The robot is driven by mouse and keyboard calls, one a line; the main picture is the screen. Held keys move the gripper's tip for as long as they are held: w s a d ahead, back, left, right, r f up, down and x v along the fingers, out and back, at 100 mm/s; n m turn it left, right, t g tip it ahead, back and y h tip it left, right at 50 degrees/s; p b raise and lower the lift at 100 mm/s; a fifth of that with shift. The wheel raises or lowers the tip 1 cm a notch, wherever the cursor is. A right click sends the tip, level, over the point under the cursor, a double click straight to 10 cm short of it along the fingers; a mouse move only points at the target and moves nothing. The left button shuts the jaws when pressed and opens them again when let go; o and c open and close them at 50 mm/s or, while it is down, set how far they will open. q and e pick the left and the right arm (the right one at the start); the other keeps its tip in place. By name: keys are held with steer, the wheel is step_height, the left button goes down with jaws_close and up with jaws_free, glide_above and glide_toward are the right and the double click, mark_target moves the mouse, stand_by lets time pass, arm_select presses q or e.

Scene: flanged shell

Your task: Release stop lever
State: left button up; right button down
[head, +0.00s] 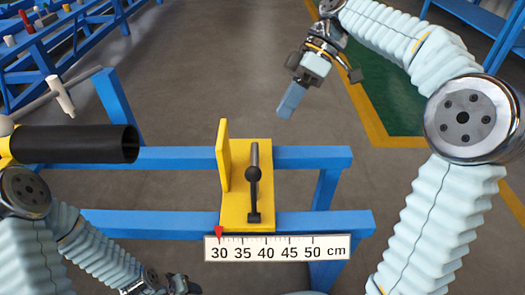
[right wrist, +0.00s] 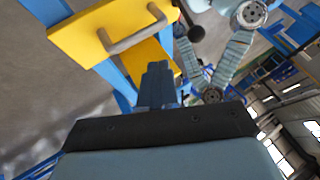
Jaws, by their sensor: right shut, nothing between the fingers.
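The yellow stop has an upright plate (head: 223,155) on a flat base (head: 236,205), set across the blue rails. The dark lever (head: 254,200) with a black ball knob stands on the base, to the right of the plate. My right gripper (head: 286,111) is shut and empty, above and beyond the stop, apart from the lever. In the right wrist view its closed fingers (right wrist: 158,80) point towards the yellow stop plate (right wrist: 85,35), which carries a grey bar handle (right wrist: 135,33). My left gripper (head: 182,286) is at the bottom edge, partly cut off, its jaws unclear.
A black tube (head: 80,144) lies left of the stop, with a gap between. A ruler (head: 277,247) is on the front blue rail (head: 150,223), its red pointer (head: 218,232) near 30 cm. Blue racks (head: 60,45) stand at the back left. Floor beyond the stop is clear.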

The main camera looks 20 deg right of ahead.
arm_select(q)
step_height(320, 180, down, 2)
steer(key=shift+a+f+b, duration=0.15)
steer(key=shift+f+b, duration=0.05)
steer(key=shift+b, duration=0.85)
arm_select(e)
steer(key=s+a+f, duration=0.6)
steer(key=a, duration=0.1)
